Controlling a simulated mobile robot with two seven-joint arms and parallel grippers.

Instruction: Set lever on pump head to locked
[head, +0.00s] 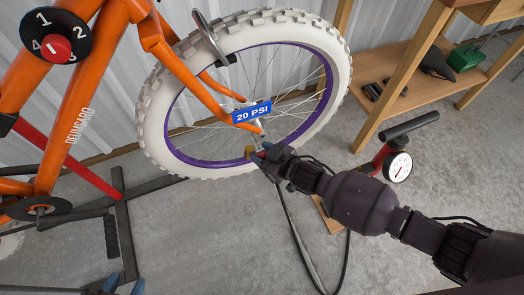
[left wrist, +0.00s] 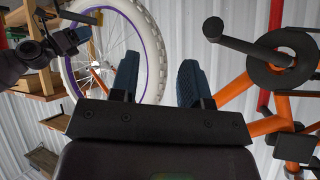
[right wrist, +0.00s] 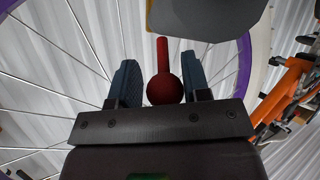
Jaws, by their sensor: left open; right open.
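The pump head (head: 249,153) shows yellow at the lower rim of the bicycle wheel in the head view. In the right wrist view the pump head (right wrist: 210,16) is a grey body with a yellow edge at the top. Its red lever (right wrist: 163,85) has a round knob and a stem running up toward the body. My right gripper (head: 262,156) is open, with the knob between its blue fingers in the right wrist view; I cannot tell if they touch it. My left gripper (head: 124,287) is open and empty at the bottom edge of the head view, away from the pump head.
The white-tyred wheel (head: 151,128) belongs to an orange bicycle (head: 100,95). A blue "20 PSI" label (head: 252,112) is near the hub. A red pump with a gauge (head: 398,167) and a black hose (head: 292,225) stands right, beside a wooden shelf (head: 410,92). Black stand bars (head: 124,225) lie left.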

